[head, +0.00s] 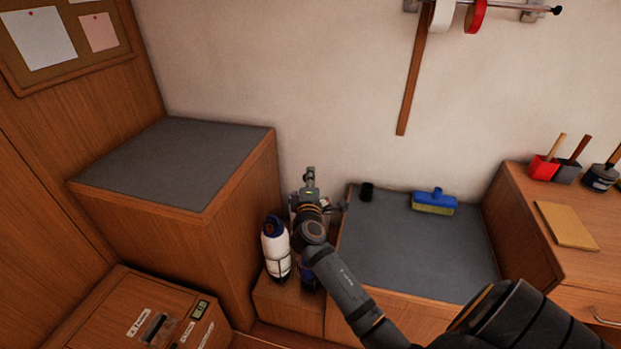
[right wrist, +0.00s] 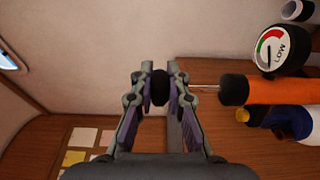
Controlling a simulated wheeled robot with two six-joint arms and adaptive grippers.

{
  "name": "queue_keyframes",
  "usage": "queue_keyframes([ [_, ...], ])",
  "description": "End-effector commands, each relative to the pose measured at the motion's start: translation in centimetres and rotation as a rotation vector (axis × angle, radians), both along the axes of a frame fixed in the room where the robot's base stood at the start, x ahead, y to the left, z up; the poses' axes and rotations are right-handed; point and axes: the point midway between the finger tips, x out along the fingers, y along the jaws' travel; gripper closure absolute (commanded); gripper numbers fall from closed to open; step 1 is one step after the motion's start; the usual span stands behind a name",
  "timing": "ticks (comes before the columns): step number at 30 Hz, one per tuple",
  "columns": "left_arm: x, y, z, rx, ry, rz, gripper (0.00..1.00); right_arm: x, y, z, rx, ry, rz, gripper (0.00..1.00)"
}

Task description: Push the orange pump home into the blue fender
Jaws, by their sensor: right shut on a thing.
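The orange pump (right wrist: 263,90) shows in the right wrist view, with a black collar, a thin metal rod and a black end knob (right wrist: 159,88). A stretch of rod shows between collar and gripper. My right gripper (right wrist: 159,72) is shut on the knob; in the head view this gripper (head: 310,181) stands above the fenders and hides most of the pump. A dark blue fender (head: 310,277) is mostly hidden behind my arm. Blue and yellow parts (right wrist: 292,121) show beside the pump in the wrist view. The joint between pump and fender is hidden. My left gripper is not in view.
A white fender with a blue top (head: 275,250) stands close left on a low wooden ledge. A tall grey-topped locker (head: 175,160) is further left. A grey-topped bench (head: 420,250) with a blue brush (head: 433,199) and black cup (head: 367,192) is right. The pump's gauge (right wrist: 271,50) reads LOW.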

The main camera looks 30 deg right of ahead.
Motion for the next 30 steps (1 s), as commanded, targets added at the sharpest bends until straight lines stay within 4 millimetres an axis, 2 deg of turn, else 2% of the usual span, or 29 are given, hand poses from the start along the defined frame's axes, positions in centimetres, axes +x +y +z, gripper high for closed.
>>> queue_keyframes([
  [30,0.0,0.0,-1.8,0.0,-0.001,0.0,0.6,0.0,0.0,-1.9,-0.001,-0.001,0.0,1.0],
])
